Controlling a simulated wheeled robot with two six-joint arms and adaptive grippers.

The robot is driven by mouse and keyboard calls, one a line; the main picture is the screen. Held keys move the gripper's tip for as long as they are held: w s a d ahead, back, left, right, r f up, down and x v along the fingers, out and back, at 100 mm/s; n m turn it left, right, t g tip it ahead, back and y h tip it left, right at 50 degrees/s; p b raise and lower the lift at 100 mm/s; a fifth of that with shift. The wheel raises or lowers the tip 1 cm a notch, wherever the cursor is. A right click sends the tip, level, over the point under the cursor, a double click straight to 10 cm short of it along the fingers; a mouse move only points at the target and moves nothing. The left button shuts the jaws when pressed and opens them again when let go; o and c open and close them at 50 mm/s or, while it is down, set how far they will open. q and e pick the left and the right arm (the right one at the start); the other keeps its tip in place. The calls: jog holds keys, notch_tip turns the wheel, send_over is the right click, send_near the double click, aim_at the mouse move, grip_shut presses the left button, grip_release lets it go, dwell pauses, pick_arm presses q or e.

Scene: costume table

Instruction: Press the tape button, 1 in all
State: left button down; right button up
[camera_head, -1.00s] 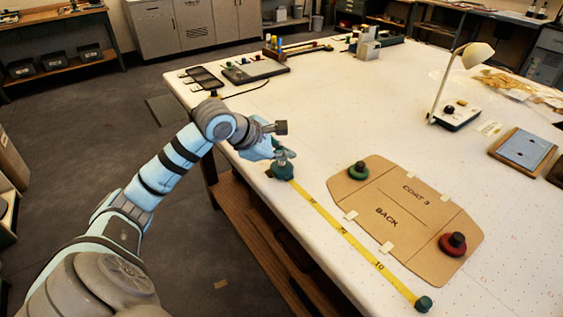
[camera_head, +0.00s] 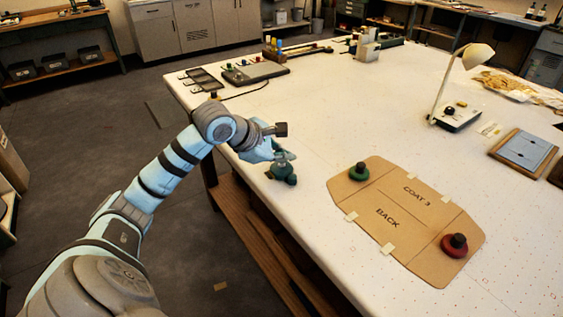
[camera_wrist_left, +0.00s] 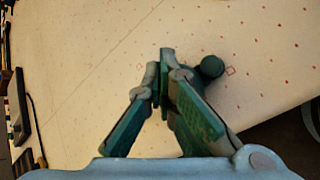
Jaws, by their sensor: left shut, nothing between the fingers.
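The tape measure's teal case (camera_head: 279,173) sits near the left edge of the white table, with a round teal end piece (camera_head: 291,180) close against it. No yellow tape shows out on the table. My left gripper (camera_head: 283,156) is shut and empty, its fingertips right at the top of the case. In the left wrist view, the closed fingers (camera_wrist_left: 164,60) cover much of the case (camera_wrist_left: 186,132), and the round end piece (camera_wrist_left: 212,67) shows beside them. The button is hidden, and I cannot tell whether the fingertips touch it. My right gripper is out of view.
A brown card pattern (camera_head: 405,215) lies to the right, with a green weight (camera_head: 358,172) and a red weight (camera_head: 454,245) on it. The table's front area is clear.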

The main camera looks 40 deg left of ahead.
aim_at(283, 166)
pick_arm(q)
jog(key=shift+r+p, duration=0.4)
jog(key=shift+r, duration=0.3)
jog(key=shift+r, duration=0.1)
notch_tip(283, 166, up, 5)
jog(key=p, duration=0.3)
jog(key=shift+p, duration=0.4)
